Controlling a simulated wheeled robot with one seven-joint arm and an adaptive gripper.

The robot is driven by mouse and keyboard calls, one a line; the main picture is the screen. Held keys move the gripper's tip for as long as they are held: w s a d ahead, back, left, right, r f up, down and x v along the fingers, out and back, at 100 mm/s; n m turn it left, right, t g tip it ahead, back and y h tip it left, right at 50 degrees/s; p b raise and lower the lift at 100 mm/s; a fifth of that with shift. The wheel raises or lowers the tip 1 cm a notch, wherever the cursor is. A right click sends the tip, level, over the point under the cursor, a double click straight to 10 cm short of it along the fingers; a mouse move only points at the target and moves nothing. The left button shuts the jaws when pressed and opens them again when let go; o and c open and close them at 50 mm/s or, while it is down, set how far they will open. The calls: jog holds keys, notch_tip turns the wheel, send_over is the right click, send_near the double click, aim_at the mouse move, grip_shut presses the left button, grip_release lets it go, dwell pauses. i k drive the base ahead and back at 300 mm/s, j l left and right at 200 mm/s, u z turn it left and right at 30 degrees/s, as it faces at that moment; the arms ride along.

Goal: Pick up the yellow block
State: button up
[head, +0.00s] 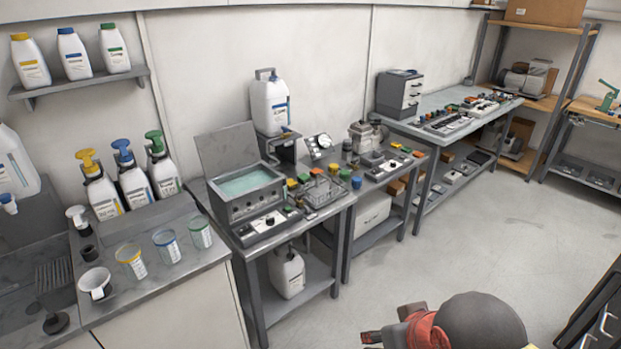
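A small yellow piece (292,184) sits on the middle bench, just right of the water bath, among small green, orange and blue pieces. It is the likeliest yellow block, but it is too small to make out its exact shape. My gripper (373,338) seems to be at the bottom edge, by the red and dark grey parts of my arm. It is over the floor in the picture, well apart from the yellow piece. Its fingers are mostly hidden or cut off, so I cannot tell their opening or any hold.
An open-lidded water bath (250,209) and a wire rack (322,190) flank the yellow piece. A large white jug (270,104) stands behind. Measuring cups (166,246) stand on the left counter. The grey floor (455,240) right of the benches is clear.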

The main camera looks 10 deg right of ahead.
aim_at(292, 184)
jog(key=i+l+u, duration=0.15)
jog(key=i+u, duration=0.15)
jog(key=u, duration=0.2)
jog(key=i+l+u, duration=0.2)
jog(key=u, duration=0.3)
jog(key=i+l, duration=0.25)
jog(key=i+l+u, duration=0.1)
jog(key=i+l, duration=0.15)
jog(key=l, duration=0.15)
jog(key=i+l, duration=0.2)
jog(key=l, duration=0.15)
jog(key=i+l+u, duration=0.1)
jog(key=i+l, duration=0.35)
jog(key=l, duration=0.25)
jog(key=i+l+u, duration=0.15)
jog(key=l, duration=0.25)
jog(key=i+l, duration=0.25)
jog(key=l, duration=0.15)
